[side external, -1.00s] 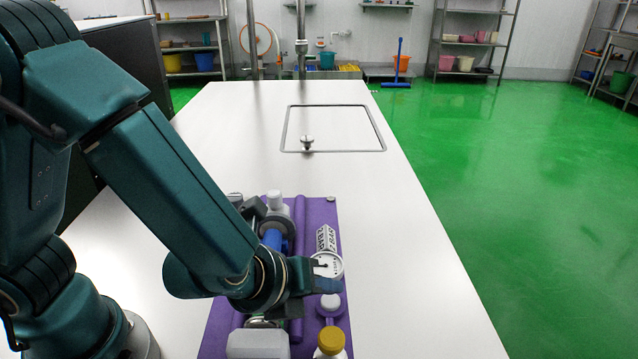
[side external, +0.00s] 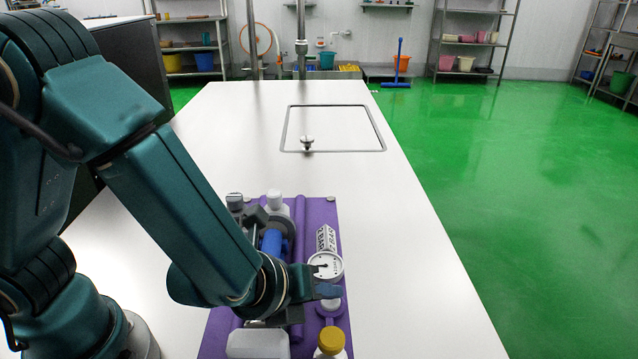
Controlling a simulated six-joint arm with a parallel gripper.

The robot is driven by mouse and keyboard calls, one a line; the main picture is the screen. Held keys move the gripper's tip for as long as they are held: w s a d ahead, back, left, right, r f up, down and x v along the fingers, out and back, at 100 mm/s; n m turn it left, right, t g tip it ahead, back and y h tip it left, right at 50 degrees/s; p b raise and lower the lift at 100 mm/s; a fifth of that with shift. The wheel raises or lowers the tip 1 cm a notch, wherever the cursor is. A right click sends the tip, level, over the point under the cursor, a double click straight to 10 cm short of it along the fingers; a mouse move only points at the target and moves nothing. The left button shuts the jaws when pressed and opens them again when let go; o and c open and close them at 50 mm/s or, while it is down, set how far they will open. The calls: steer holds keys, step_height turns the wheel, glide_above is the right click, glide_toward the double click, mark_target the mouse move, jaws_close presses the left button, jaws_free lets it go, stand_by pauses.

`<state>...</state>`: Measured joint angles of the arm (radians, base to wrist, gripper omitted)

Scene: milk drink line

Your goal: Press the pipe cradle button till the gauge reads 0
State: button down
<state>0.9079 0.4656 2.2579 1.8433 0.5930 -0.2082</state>
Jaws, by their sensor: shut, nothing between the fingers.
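The round white gauge (side external: 326,264) stands on the right part of the purple mat (side external: 216,328). A dark needle shows on its face, but the reading is too small to make out. A blue pipe (side external: 272,241) lies in a dark cradle (side external: 287,226) to the left of the gauge, partly behind my arm. I cannot pick out the cradle button for certain. My gripper (side external: 331,291) is shut and empty. It appears just below the gauge in the picture, over a pale round part (side external: 330,306) on a purple base. I cannot tell whether it touches anything.
A yellow-capped bottle (side external: 331,342) and a white container (side external: 258,344) stand at the near edge. A white-capped bottle (side external: 276,203) and a grey-capped one (side external: 235,202) stand at the mat's far end. The white table (side external: 405,240) is clear to the right and beyond.

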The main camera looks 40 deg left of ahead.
mark_target(326, 305)
steer(key=shift+f, duration=0.3)
steer(key=shift+r, duration=0.1)
stand_by(0.4)
steer(key=shift+r, duration=0.75)
steer(key=shift+r, duration=2.55)
